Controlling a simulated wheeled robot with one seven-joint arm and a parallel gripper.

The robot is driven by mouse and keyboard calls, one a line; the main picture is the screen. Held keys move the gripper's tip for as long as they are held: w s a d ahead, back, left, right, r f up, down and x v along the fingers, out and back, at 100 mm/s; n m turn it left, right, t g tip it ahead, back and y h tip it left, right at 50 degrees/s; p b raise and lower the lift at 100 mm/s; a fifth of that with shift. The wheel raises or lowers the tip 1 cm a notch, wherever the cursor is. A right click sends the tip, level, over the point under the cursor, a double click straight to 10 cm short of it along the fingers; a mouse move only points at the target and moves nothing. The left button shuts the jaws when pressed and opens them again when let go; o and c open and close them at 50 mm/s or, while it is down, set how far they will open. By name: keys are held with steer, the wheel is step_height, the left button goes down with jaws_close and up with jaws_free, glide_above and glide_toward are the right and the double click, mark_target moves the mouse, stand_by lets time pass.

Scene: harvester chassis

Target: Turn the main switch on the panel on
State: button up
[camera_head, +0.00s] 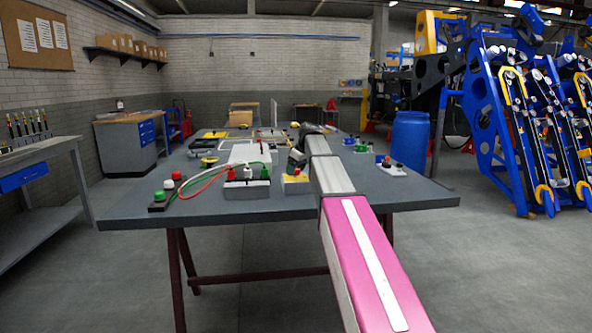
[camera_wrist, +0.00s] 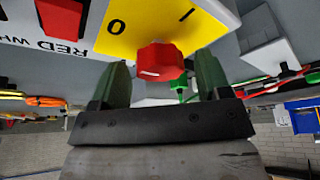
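The main switch is a red faceted knob (camera_wrist: 160,60) on a yellow plate (camera_wrist: 118,36) marked "0" and "I" in the wrist view. In the head view the yellow switch box (camera_head: 296,187) sits near the table's front edge. My gripper (camera_wrist: 162,66) is open, its two green fingers one on each side of the knob, with narrow gaps visible. I cannot tell whether the fingertips reach down past the knob's top. In the head view my gripper (camera_head: 297,161) is just above the box and small, partly hidden by my arm.
Left of the switch box is a box with red, white and green plugs (camera_head: 247,186), with cables running left to another plug block (camera_head: 165,194). A group of small coloured parts (camera_head: 390,166) lies right of my arm. Free tabletop lies at the right front.

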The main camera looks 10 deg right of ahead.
steer(key=c, duration=0.7)
steer(key=shift+c, duration=0.2)
steer(key=shift+m, duration=0.4)
steer(key=m+t+h, duration=0.1)
steer(key=m, duration=0.2)
steer(key=shift+s+a, duration=0.1)
steer(key=m+h, duration=0.2)
steer(key=m, duration=0.3)
steer(key=m+h, duration=0.2)
steer(key=m, duration=0.3)
steer(key=shift+a, duration=0.1)
steer(key=shift+m+g+h, duration=0.5)
steer(key=shift+m+h, duration=0.1)
steer(key=shift+m, duration=1.4)
steer(key=o, duration=0.9)
